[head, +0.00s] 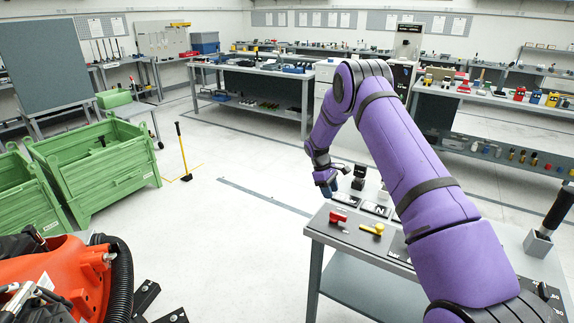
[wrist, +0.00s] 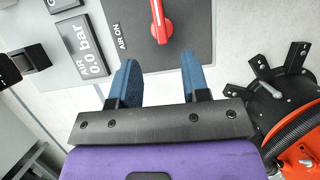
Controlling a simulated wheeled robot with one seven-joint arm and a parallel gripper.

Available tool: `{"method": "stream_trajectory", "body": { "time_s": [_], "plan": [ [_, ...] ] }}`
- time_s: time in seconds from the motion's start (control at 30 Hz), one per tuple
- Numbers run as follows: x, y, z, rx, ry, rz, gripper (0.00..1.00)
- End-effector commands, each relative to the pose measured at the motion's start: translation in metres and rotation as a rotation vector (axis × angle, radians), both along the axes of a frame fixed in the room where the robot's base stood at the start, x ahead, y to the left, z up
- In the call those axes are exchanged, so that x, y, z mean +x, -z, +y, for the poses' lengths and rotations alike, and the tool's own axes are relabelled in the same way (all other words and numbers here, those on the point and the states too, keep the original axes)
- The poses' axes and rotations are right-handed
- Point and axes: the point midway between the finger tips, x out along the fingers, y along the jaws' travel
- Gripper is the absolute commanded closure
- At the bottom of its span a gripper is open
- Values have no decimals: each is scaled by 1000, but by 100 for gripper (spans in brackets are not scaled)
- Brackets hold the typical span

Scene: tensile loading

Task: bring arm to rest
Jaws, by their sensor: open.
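My gripper (head: 328,188) hangs at the end of my purple arm over the far left edge of the grey panel table (head: 330,236). In the wrist view its two blue fingers (wrist: 160,60) are apart, with nothing between them. A red lever (wrist: 161,20) on a dark plate marked AIR ON shows just beyond the fingertips, apart from them as far as I can tell. The red lever (head: 337,217) also shows in the head view, beside a yellow lever (head: 374,229). My arm hides part of the table.
A plate reading AIR 0.0 bar (wrist: 86,50) is left of the red lever. A black-handled lever (head: 548,222) rises at the table's right. Green crates (head: 105,175) stand left, an orange machine (head: 65,280) lower left. The floor between is mostly open.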

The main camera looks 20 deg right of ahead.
Motion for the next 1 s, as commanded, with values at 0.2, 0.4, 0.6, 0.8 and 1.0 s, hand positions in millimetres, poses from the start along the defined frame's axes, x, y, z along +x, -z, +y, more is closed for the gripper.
{"method": "stream_trajectory", "body": {
  "time_s": [0.2,0.4,0.6,0.8,1.0],
  "plan": [
    [0,-15,2,-1,9,-16,57],
    [-7,-85,16,-1,56,-89,57],
    [-29,-165,34,4,116,-177,57],
    [-62,-237,52,16,176,-263,57],
    [-104,-299,70,33,235,-347,57]
  ]
}}
